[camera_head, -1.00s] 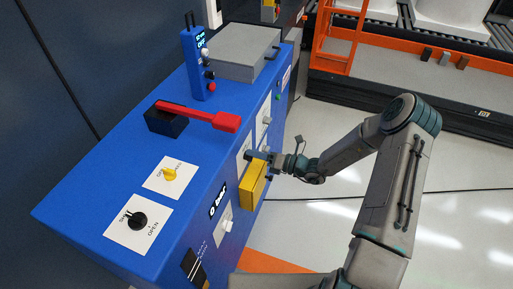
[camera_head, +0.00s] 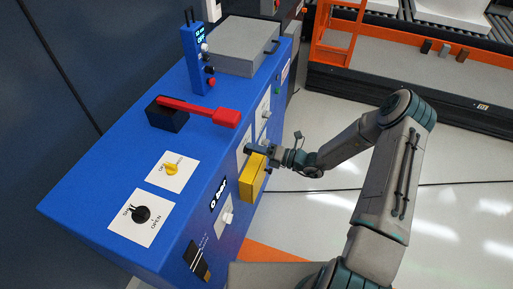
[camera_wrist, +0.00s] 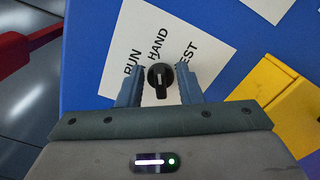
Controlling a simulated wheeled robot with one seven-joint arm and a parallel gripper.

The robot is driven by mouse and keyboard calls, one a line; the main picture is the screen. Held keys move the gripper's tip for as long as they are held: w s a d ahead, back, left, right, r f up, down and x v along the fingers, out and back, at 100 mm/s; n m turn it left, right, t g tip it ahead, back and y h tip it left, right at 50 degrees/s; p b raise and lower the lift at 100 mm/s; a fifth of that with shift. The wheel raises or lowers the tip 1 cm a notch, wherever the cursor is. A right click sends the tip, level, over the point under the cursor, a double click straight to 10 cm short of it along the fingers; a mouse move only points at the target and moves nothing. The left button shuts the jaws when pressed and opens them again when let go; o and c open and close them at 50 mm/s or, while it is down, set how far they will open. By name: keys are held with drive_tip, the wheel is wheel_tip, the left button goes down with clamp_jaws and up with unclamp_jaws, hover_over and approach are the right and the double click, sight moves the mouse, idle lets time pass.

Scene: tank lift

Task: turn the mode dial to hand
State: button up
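The mode dial (camera_wrist: 160,78) is a small round black knob with a white mark on a white plate (camera_wrist: 118,45) in the wrist view. The plate reads RUN, HAND and TEST. The white mark runs roughly up the picture, about toward HAND; its exact setting is hard to tell. My gripper (camera_wrist: 160,72) is open, with one finger on each side of the knob and a visible gap at both. In the head view my gripper (camera_head: 256,150) is at the console's front face, above a yellow box, and hides the dial.
The yellow box (camera_head: 251,180) sticks out just beside my gripper. Open floor (camera_head: 310,215) lies right of the console.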

drive_tip(key=v, duration=1.3)
drive_tip(key=shift+d, duration=0.4)
drive_tip(key=shift+s+r, duration=0.1)
drive_tip(key=s+a+r+n+g+h+p, duration=0.3)
drive_tip(key=s+r+n+g+h, duration=0.55)
drive_tip(key=r+n, duration=0.75)
drive_tip(key=s+d+r+n+t+h+p, duration=0.1)
drive_tip(key=s+d+r+n+t+h, duration=0.1)
drive_tip(key=s+r+n, duration=0.4)
drive_tip(key=s+d+r+n+t+h+p, duration=0.2)
drive_tip(key=s+r+n+h, duration=0.4)
drive_tip(key=r+n, duration=0.3)
drive_tip(key=d+n+t, duration=0.1)
drive_tip(key=n, duration=0.1)
drive_tip(key=shift+s+d+r+n, duration=0.2)
drive_tip(key=shift+s+d+n, duration=0.2)
